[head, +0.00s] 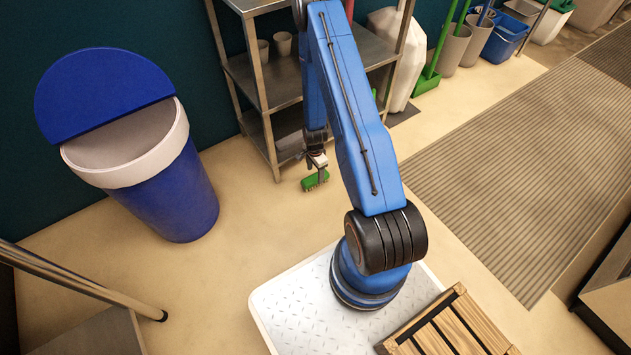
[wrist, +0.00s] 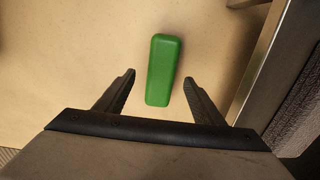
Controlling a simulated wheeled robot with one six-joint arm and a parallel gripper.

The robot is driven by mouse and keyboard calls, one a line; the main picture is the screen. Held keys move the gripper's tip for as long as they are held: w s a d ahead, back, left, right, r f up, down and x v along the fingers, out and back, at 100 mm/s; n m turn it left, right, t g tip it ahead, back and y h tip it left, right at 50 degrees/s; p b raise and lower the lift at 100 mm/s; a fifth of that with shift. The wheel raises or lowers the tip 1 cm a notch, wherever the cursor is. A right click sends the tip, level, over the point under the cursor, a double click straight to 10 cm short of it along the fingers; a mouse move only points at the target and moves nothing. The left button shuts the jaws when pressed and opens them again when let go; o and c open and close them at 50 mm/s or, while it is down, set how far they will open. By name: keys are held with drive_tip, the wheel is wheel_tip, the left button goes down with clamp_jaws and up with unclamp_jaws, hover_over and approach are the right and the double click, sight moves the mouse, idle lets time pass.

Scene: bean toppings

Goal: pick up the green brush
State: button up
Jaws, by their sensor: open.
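The green brush (wrist: 163,70) lies on the tan floor, long and narrow with rounded corners. In the wrist view it points away from my gripper (wrist: 160,83), its near end between the two fingertips. The fingers are open, with a gap on either side of the brush. In the head view the green brush (head: 316,180) shows right under my gripper (head: 317,163), close to the metal shelf. The wrist view looks down from above, so I cannot tell the height between fingertips and brush.
A metal shelf (head: 262,92) stands just behind the brush, and its metal leg shows at right in the wrist view (wrist: 270,55). A blue bin (head: 170,200) with a white rim stands to the left. The floor (head: 235,245) left of the brush is clear.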

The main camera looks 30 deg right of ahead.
sight(316, 177)
drive_tip(key=shift+w+d+f, duration=0.15)
drive_tip(key=shift+f, duration=2.4)
drive_tip(key=c, duration=1.2)
